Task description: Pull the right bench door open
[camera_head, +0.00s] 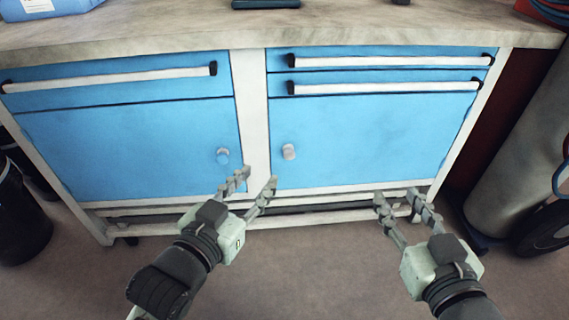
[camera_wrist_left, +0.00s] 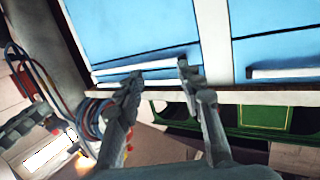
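The right bench door (camera_head: 375,140) is a blue panel below two drawers and sits closed, flush with the frame. In the left wrist view the picture is turned over; the open left fingers (camera_wrist_left: 160,75) show against the bench front, and the knob is not visible. My right gripper (camera_head: 397,195) is open and empty, in front of the right door's lower part.
The left bench door (camera_head: 130,150) is closed, with its own knob (camera_head: 223,155) close to my left gripper. Long white drawer handles (camera_head: 385,88) jut out above. A grey cylinder (camera_head: 520,160) stands right of the bench, a dark bin (camera_head: 20,215) left. Floor in front is clear.

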